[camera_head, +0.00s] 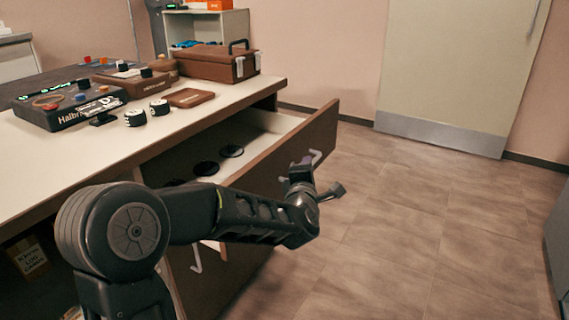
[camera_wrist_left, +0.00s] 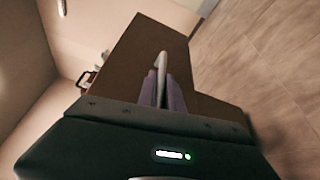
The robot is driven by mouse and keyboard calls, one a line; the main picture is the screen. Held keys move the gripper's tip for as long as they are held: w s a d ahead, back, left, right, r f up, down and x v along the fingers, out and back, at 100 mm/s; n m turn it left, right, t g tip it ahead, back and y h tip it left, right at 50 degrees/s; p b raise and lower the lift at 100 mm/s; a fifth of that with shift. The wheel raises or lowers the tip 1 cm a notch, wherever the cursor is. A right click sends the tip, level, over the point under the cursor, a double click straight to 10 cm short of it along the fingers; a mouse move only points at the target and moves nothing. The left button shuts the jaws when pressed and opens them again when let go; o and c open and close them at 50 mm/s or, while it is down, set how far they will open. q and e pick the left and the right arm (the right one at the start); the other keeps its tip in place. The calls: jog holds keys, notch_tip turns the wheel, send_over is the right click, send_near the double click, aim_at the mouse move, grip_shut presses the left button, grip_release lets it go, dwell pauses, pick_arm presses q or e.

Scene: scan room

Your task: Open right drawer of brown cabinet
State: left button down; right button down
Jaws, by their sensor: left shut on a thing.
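The brown cabinet with a pale top (camera_head: 165,135) stands at the left in the head view. Its drawer (camera_head: 285,150) is pulled well out, and its brown front also fills the middle of the left wrist view (camera_wrist_left: 135,60). Several black round items lie inside the drawer. My left gripper (camera_head: 303,167) is at the drawer's light metal handle (camera_head: 315,156). In the left wrist view the fingers (camera_wrist_left: 162,92) are shut on the handle (camera_wrist_left: 161,62). My arm hides part of the cabinet front. My right gripper is not in view.
On the top are a black console (camera_head: 72,108), two dark knobs, a brown plate (camera_head: 187,97) and a brown case (camera_head: 212,63). Another handle (camera_head: 196,258) is on the lower front. Open tiled floor (camera_head: 420,220) lies to the right, before a pale door (camera_head: 455,65).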

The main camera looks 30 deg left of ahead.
pick_arm(q)
jog(key=d, duration=1)
jog(key=shift+d, duration=0.25)
jog(key=shift+f, duration=0.1)
jog(key=c, duration=1.5)
grip_release()
jog(key=shift+w, duration=0.1)
jog(key=p+v, duration=0.1)
jog(key=v, duration=0.6)
jog(key=shift+s, duration=0.4)
jog(key=shift+d, duration=0.1)
